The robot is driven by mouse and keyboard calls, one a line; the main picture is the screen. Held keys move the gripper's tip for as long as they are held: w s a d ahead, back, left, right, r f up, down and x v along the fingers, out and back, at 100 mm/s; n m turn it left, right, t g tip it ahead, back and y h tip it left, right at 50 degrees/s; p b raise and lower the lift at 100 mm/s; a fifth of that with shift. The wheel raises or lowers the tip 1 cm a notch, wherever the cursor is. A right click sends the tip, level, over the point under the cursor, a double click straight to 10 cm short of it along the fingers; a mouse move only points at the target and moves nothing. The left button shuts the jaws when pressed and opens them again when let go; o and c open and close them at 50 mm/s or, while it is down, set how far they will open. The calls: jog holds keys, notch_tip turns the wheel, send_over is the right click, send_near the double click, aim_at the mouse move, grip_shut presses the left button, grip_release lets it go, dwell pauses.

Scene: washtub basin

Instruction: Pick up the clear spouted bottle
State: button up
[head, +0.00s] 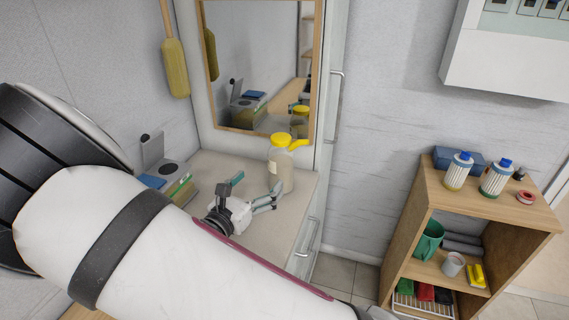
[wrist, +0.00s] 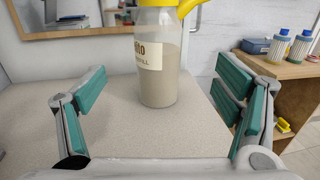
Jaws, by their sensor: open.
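The clear spouted bottle (head: 281,168) has a yellow cap and spout, a pale label and greyish contents. It stands upright on the counter (head: 222,168) in front of the mirror. In the wrist view the bottle (wrist: 158,65) is ahead, between the lines of the two fingers and a little beyond their tips; the top of its cap is cut off. My gripper (head: 250,190) is open and empty, low over the counter, with its fingers pointing at the bottle. In the wrist view its teal-padded fingers (wrist: 160,95) are spread wide, with a gap on each side of the bottle.
A mirror (head: 262,60) rises behind the bottle. A white cabinet (head: 318,200) borders the counter at right. A wooden shelf (head: 420,215) with bottles stands farther right. Counter space around the bottle is clear.

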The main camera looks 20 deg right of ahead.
aim_at(276, 165)
jog(key=x, duration=0.7)
jog(key=shift+w+d+f, duration=0.1)
jog(key=shift+w+d, duration=0.05)
jog(key=shift+x, duration=2.6)
jog(key=shift+w+f, duration=0.15)
jog(key=c, duration=1.4)
jog(key=shift+c, duration=0.6)
